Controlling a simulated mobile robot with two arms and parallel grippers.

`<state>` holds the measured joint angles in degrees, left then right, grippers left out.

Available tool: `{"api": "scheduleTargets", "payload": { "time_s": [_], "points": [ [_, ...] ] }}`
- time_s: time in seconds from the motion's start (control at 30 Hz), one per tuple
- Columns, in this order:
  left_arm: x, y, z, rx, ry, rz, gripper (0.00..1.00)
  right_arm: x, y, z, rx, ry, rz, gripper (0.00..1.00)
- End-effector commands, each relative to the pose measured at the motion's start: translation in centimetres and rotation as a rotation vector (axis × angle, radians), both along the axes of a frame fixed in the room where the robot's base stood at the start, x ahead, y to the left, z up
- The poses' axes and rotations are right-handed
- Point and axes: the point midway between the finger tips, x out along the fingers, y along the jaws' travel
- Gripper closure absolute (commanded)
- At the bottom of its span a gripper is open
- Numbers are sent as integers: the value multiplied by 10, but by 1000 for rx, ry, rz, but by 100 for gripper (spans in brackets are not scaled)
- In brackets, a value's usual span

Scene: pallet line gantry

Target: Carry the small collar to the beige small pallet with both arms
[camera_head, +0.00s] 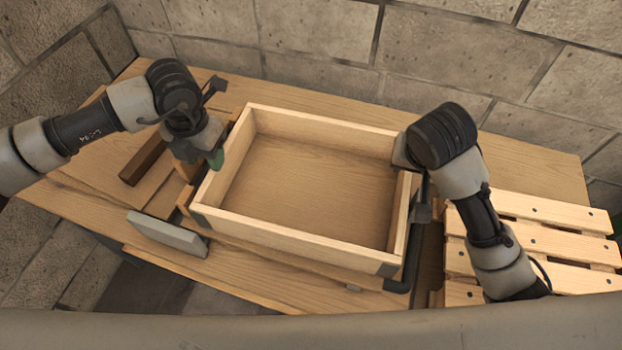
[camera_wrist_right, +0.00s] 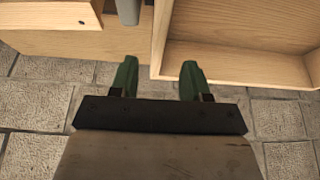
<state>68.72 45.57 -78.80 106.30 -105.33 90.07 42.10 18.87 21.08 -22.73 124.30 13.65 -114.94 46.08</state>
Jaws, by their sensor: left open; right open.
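The small collar (camera_head: 318,244), an open rectangular frame of pale wood with dark corner brackets, lies in the middle of the head view. My left gripper (camera_head: 205,160) is open at its left wall, with one green fingertip showing against that wall. My right gripper (camera_wrist_right: 156,75) is open in the wrist view, its green fingertips on either side of the line of a collar wall (camera_wrist_right: 160,42); contact is unclear. In the head view its fingers are mostly hidden beside the collar's right wall. The beige small pallet (camera_head: 545,240), slatted, lies to the right, partly behind my right arm.
The wooden bench (camera_head: 350,118) carries the collar. A dark brown block (camera_head: 143,160) and a grey block (camera_head: 167,233) lie left of the collar. A stone block wall (camera_head: 320,40) stands behind. A grey post (camera_wrist_right: 128,10) shows beside the collar in the wrist view.

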Motion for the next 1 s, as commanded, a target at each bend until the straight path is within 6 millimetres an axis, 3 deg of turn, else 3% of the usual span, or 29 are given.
{"api": "scheduleTargets", "payload": {
  "time_s": [0.2, 0.43, 0.9, 1.0],
  "points": [
    [-1, 0, -40, 1, 4, 0, 53, 12, -7, -39, -6, 12, -6, 53],
    [0, 0, -72, 1, 3, 0, 53, 25, -10, -68, -3, 8, -5, 53],
    [0, 0, -83, 1, 1, -1, 53, 29, -11, -78, -3, 7, -4, 53],
    [0, 0, -83, 1, 1, -1, 67, 29, -11, -78, -3, 7, -4, 67]
  ]
}}
